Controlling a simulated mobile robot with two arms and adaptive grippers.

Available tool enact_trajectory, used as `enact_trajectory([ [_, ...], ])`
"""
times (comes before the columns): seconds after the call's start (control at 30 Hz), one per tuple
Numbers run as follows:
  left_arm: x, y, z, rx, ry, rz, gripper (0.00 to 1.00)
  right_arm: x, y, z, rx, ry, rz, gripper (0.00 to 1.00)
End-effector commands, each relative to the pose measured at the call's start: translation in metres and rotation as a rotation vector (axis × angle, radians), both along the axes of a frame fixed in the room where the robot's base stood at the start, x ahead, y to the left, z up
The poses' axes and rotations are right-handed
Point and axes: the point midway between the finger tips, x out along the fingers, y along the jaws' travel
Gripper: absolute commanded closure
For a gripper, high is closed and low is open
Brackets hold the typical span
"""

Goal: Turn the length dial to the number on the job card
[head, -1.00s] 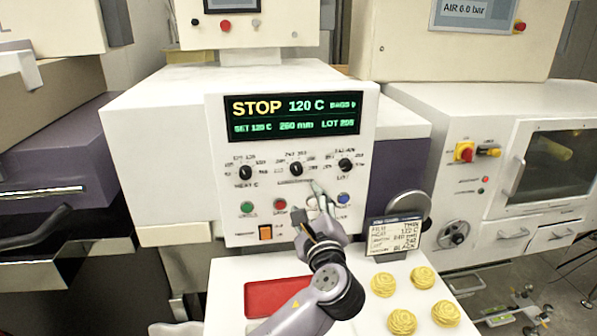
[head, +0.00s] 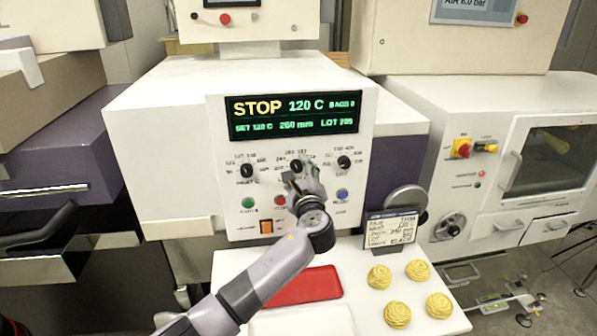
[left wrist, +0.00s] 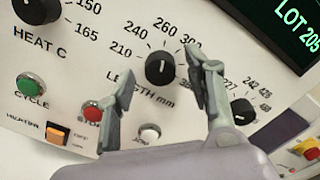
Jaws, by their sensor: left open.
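The length dial (head: 297,166) is a black round knob in the middle of the white panel, between the heat dial (head: 247,170) and the lot dial (head: 344,162). In the left wrist view the length dial (left wrist: 160,68) shows its white mark near the 260, and the display (head: 292,115) reads 260 mm. My left gripper (left wrist: 160,82) is open, its fingers on either side of the length dial and apart from it. The job card (head: 391,231) stands at the right; its length line seems to read 240 mm, but is blurred now. My right gripper is out of view.
Green, red, white and blue buttons sit below the dials; the red button (left wrist: 92,112) is close to a finger. A red tray (head: 305,286) and several yellow coils (head: 398,313) lie on the white table below.

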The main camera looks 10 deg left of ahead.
Motion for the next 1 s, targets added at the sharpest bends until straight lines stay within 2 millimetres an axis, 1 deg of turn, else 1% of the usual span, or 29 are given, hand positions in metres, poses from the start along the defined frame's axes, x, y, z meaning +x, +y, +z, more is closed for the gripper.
enact_trajectory([
  [0.13,-0.0002,-0.0002,0.0000,0.000,0.000,0.000,0.52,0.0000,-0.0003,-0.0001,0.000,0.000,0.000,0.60],
  [0.17,-0.0002,-0.0002,0.0000,0.000,0.000,0.000,0.53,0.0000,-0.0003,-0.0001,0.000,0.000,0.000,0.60],
  [0.83,-0.0004,0.0000,-0.0004,0.000,0.001,0.001,0.98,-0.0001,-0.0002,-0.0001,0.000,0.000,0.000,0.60],
  [0.87,-0.0004,0.0000,-0.0004,0.000,0.001,0.001,1.00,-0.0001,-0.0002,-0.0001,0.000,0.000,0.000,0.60],
  [1.0,-0.0004,0.0000,-0.0011,-0.005,-0.001,0.001,1.00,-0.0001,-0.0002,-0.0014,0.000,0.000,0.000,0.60],
])
